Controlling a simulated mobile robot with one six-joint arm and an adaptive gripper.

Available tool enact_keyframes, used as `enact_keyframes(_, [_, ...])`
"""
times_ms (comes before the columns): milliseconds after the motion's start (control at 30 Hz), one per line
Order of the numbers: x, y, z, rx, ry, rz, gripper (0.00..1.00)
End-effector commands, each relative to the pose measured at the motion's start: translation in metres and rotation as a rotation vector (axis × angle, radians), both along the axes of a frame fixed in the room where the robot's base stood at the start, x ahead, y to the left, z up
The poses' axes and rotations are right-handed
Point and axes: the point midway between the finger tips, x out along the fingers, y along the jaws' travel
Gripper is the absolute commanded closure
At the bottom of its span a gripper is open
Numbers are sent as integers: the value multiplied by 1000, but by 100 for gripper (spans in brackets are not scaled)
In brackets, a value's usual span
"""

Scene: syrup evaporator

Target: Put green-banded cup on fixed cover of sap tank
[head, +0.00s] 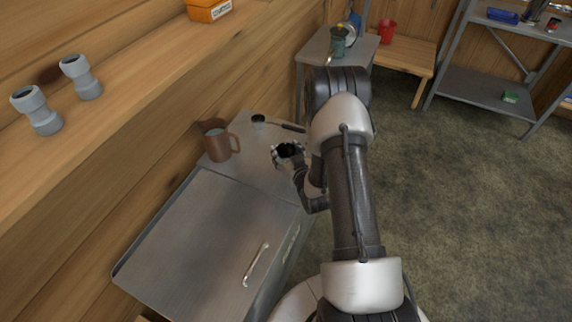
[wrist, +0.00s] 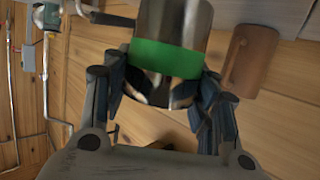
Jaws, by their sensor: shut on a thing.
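The green-banded cup (wrist: 168,58), shiny metal with a wide green band, sits between the fingers of my gripper (wrist: 160,95) in the wrist view. The fingers are shut on it from both sides. In the head view my gripper (head: 290,156) is by the right side of the sap tank's flat grey fixed cover (head: 248,174). The cup's dark open top seems to show there; its green band is hidden. I cannot tell whether the cup touches the cover.
A brown mug (head: 221,143) stands on the cover near the wall, left of my gripper. A small dark-topped container (head: 258,122) and a dark handle (head: 292,127) lie behind. The lid with a pale handle (head: 256,263) is nearer. Bare cover lies between mug and gripper.

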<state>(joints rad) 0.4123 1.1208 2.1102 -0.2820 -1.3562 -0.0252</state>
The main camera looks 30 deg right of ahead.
Motion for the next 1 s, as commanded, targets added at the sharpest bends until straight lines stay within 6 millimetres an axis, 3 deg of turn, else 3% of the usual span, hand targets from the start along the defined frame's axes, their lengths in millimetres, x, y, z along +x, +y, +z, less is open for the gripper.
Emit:
enact_keyframes(167, [0,0,-12,0,0,0,74])
enact_keyframes(400, [0,0,-47,-1,0,0,74])
enact_keyframes(833, [0,0,-53,-1,-1,0,74])
enact_keyframes(867, [0,0,-52,-1,0,0,44])
enact_keyframes(1000, [0,0,-51,-1,0,0,35])
